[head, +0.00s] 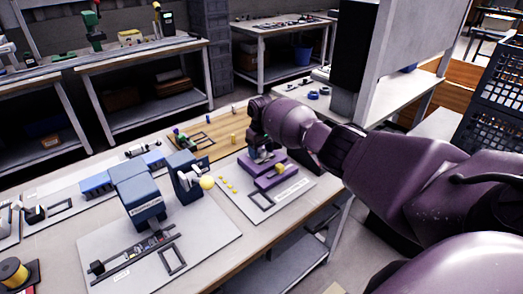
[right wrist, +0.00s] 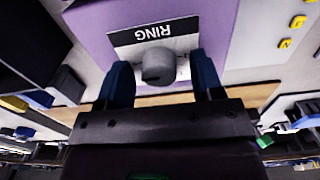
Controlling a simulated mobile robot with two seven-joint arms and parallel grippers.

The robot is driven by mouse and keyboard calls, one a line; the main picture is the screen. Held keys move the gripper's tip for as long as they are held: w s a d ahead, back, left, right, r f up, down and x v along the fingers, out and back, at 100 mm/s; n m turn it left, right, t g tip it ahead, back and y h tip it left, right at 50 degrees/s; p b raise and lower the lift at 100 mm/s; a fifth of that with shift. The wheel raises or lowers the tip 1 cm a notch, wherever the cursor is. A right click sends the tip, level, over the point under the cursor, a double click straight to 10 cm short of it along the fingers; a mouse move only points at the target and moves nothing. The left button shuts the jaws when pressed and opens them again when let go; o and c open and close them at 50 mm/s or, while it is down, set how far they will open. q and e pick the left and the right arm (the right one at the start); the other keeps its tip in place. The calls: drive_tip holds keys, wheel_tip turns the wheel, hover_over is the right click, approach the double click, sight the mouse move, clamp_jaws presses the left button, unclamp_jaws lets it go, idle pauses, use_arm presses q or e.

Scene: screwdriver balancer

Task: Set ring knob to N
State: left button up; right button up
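The ring knob (right wrist: 158,66) is a small grey round knob on a purple block (right wrist: 190,18), below a black-and-white label reading "RING", which appears upside down in the right wrist view. My right gripper (right wrist: 162,72) is open, with one blue finger on each side of the knob and a visible gap on both sides. In the head view the purple block (head: 284,177) sits on a pale board, and my right gripper (head: 260,152) is over its far part, hiding the knob. The knob's setting marks are not readable. My left gripper is not in view.
Yellow tabs (right wrist: 285,43) marked N lie beside the block; several show in the head view (head: 229,185). A blue machine (head: 138,192) and a yellow ball (head: 207,182) on another device stand to the left. A wooden board (head: 215,135) lies behind.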

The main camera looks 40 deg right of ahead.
sight(261, 150)
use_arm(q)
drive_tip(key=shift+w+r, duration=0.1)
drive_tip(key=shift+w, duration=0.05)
use_arm(e)
drive_tip(key=shift+r, duration=0.6)
use_arm(q)
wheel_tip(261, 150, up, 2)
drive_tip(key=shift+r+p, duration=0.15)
drive_tip(key=shift+p, duration=1)
use_arm(e)
wheel_tip(261, 150, up, 10)
drive_tip(key=shift+f, duration=0.15)
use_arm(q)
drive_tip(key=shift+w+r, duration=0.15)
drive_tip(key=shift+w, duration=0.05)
